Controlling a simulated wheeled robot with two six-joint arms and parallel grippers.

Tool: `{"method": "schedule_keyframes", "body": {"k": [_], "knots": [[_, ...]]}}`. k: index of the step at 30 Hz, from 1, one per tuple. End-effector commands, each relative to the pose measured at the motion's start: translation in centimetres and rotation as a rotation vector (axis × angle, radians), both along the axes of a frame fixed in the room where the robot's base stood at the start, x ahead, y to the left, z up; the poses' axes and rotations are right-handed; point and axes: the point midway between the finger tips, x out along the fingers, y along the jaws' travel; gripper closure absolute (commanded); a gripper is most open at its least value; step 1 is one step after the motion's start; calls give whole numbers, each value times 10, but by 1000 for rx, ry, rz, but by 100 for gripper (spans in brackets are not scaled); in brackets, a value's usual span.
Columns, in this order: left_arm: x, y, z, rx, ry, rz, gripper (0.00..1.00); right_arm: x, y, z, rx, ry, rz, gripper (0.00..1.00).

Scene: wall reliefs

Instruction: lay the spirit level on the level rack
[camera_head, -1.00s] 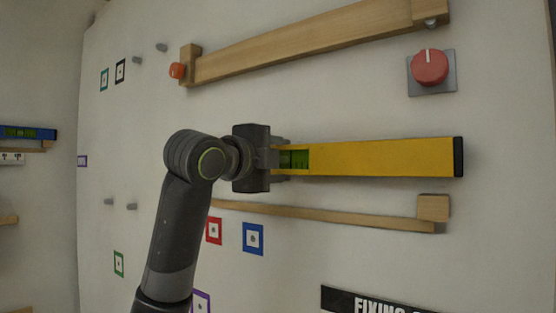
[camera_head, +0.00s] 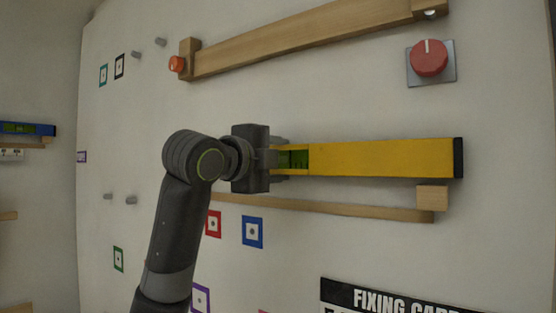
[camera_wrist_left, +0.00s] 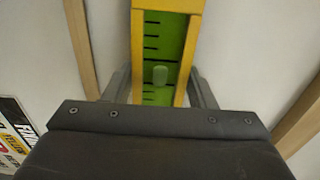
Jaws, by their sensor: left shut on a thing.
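The yellow spirit level (camera_head: 385,158) with a green vial window and a black end cap is held level in front of the wall in the head view. My left gripper (camera_head: 280,160) is shut on its left end. The level's green vial (camera_wrist_left: 160,60) also shows between the fingers (camera_wrist_left: 160,92) in the left wrist view. The level rack looks to be the thin wooden ledge (camera_head: 330,210) with a block (camera_head: 432,197) at its right end. It lies just below the level, which appears apart from it. My gripper and arm hide the ledge's left end. My right gripper is not in view.
A long wooden rail (camera_head: 300,42) with an orange knob (camera_head: 177,64) runs above. A red dial (camera_head: 429,58) on a grey plate sits at upper right. Grey pegs (camera_head: 131,200), square markers (camera_head: 252,232) and a black sign (camera_head: 390,298) are on the wall. A blue level (camera_head: 25,129) rests at far left.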

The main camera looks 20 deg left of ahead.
Motion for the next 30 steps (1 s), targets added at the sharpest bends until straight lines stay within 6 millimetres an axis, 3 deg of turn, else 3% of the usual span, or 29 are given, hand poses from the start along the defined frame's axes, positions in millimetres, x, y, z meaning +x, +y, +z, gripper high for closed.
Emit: {"method": "schedule_keyframes", "body": {"k": [30], "knots": [[-1, 0, -5, 0, -4, -1, 76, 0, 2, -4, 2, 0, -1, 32]]}}
